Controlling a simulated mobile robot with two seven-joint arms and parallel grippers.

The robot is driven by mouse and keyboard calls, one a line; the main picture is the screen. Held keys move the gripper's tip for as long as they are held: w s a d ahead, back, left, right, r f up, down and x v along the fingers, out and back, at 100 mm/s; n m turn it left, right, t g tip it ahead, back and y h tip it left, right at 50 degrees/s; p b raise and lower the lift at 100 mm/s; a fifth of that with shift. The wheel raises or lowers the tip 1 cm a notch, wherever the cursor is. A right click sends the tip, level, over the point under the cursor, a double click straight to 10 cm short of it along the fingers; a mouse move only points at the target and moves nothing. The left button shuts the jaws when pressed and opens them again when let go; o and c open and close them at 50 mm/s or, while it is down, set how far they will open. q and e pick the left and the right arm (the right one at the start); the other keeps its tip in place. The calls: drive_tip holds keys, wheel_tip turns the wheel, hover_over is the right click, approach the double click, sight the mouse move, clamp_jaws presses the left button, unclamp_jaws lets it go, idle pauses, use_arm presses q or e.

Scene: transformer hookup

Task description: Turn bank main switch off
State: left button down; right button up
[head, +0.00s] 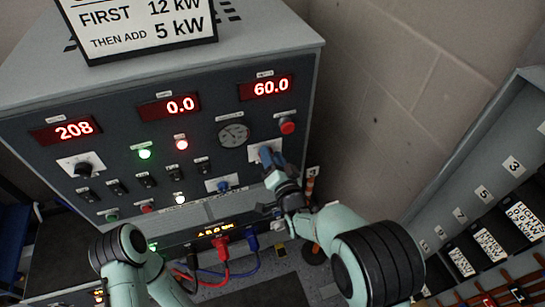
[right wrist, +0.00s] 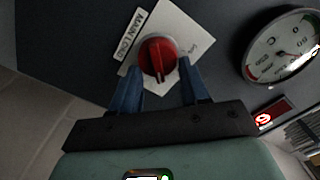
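The main switch is a red rotary knob (right wrist: 158,57) on a pale square plate, beside a label (right wrist: 130,38) that begins with "MAIN". My right gripper (right wrist: 160,80) is open, its two blue fingers flanking the near side of the knob; I cannot tell whether they touch it. In the head view my right gripper (head: 268,156) is at the pale plate (head: 264,148) on the right of the cabinet's front panel and hides the knob. My left arm shows at the lower left, but its gripper is out of view.
The grey cabinet (head: 115,180) has red displays reading 208, 0.0 and 60.0. A round gauge (head: 233,135) and a red button (head: 287,125) sit near my right gripper. Red and blue cables (head: 225,258) hang below.

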use_arm(q)
drive_tip(key=shift+f, duration=0.15)
drive_tip(key=f+b, duration=0.1)
drive_tip(key=w+f+b, duration=0.1)
drive_tip(key=b, duration=0.1)
drive_tip(key=f+b, duration=0.1)
drive_tip(key=shift+w+f+t, duration=0.1)
drive_tip(key=shift+w+t, duration=0.15)
drive_tip(key=shift+t, duration=0.15)
use_arm(e)
drive_tip(key=n, duration=0.6)
drive_tip(key=a+n, duration=0.1)
drive_tip(key=n, duration=0.5)
drive_tip(key=a+n, duration=0.1)
drive_tip(key=n, duration=0.4)
drive_tip(key=shift+s+f+n, duration=0.1)
drive_tip(key=shift+s+n, duration=0.2)
drive_tip(key=shift+n, duration=0.1)
drive_tip(key=shift+d, duration=0.1)
drive_tip(key=o, duration=1)
drive_tip(key=shift+o, duration=0.2)
